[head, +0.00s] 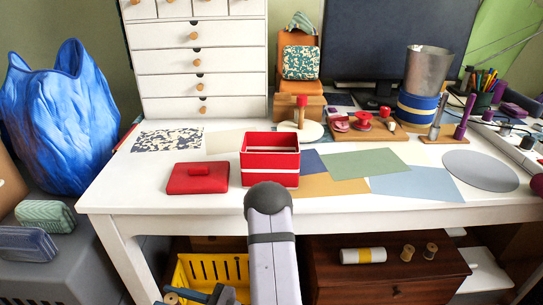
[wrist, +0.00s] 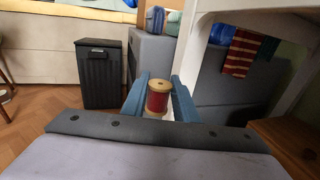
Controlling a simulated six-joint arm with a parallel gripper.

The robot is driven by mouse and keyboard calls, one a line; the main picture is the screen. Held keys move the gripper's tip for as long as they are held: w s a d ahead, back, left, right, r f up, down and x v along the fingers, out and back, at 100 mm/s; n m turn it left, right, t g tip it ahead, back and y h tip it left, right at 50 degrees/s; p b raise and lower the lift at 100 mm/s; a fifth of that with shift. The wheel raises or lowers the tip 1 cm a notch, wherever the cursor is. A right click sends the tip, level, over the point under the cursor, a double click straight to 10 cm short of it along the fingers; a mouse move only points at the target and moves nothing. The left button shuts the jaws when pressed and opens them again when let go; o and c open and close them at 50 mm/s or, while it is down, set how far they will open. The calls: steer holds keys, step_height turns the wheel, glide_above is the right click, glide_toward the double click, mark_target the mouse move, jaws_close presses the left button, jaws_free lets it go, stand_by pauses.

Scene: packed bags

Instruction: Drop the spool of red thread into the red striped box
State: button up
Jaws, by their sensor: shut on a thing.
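The spool of red thread (wrist: 158,101), with pale wooden ends, is between the two blue fingers of my gripper (wrist: 160,95) in the wrist view. My gripper is shut on it. In the head view my gripper (head: 195,296) is low at the bottom edge, below the table and left of my arm; a wooden spool end (head: 170,298) shows beside it. The red striped box (head: 270,180), red with a white band, stands open-topped on the white table near its front edge. Its floor is mostly hidden. My gripper is well apart from the box, below and left of it.
A red lid (head: 190,184) lies left of the box. The white table's front edge (head: 180,212) lies between my gripper and the box. A yellow crate (head: 232,268) and a brown cabinet (head: 385,280) with two spools are below. Flat sheets lie right of the box.

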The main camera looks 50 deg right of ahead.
step_height(320, 180, up, 21)
steer(key=n+g+y+p, duration=0.1)
steer(key=n+y+p, duration=0.1)
steer(key=p, duration=1.1)
step_height(320, 180, up, 20)
steer(key=r+m+t+h+p, duration=0.1)
steer(key=m+t+h+p, duration=0.1)
steer(key=m+h+p, duration=1.8)
glide_above(271, 160)
steer(key=w+d+p, duration=0.4)
steer(key=d+p, duration=0.1)
steer(key=p, duration=0.1)
steer(key=n+y, duration=0.4)
steer(key=n, duration=0.5)
step_height(271, 160, down, 7)
steer(key=b, duration=0.4)
steer(key=shift+s+d+r+t+b, duration=0.2)
steer(key=shift+s+t+b, duration=0.05)
steer(key=shift+t+b, duration=0.05)
steer(key=o, duration=1.1)
steer(key=shift+s, duration=0.1)
